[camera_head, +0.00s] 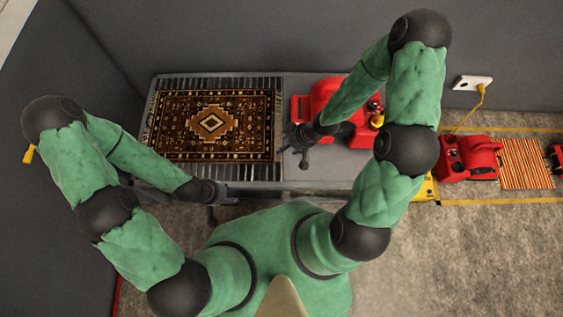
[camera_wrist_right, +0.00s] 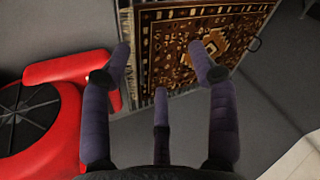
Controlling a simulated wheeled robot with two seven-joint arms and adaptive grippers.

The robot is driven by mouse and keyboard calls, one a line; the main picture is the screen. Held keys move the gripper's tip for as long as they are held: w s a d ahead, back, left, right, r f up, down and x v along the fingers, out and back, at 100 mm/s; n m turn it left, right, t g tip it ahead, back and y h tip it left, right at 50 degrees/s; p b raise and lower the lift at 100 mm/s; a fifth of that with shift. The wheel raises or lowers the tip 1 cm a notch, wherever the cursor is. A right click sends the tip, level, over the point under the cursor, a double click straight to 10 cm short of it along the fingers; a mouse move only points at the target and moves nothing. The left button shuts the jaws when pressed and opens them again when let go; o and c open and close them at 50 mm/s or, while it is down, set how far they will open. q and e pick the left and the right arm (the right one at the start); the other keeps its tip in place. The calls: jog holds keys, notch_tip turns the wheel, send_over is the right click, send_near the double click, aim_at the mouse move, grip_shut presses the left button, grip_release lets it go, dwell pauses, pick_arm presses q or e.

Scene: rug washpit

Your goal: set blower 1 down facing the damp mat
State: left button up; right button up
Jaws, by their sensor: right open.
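A red blower (camera_head: 317,97) stands on the grey bench, right of a patterned rug (camera_head: 180,105); my right arm hides part of it. My right gripper (camera_head: 305,147) is at the blower's left side, towards the rug. In the right wrist view its fingers (camera_wrist_right: 162,72) are spread and empty; the blower (camera_wrist_right: 75,68), with a round black grille, is left of them and the rug (camera_wrist_right: 175,45) beyond. A second red blower (camera_head: 480,158) stands on the floor beside an orange striped mat (camera_head: 525,163). My left gripper (camera_head: 213,207) is at the bench's front edge; its fingers are unclear.
The rug lies on a slatted part of the bench (camera_head: 345,165). A wall socket (camera_head: 473,82) holds a yellow plug and cord. Another red object (camera_head: 557,158) is cut by the right edge. Yellow tape borders the striped mat's area. The carpet in front is clear.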

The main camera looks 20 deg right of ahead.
jog(key=s+a+f+m+g, duration=0.2)
jog(key=s+a+f+m, duration=0.3)
jog(key=s, duration=0.4)
jog(key=shift+s+a+m+h, duration=0.35)
jog(key=shift+m+h, duration=0.05)
jog(key=shift+m, duration=0.2)
jog(key=shift+f, duration=0.1)
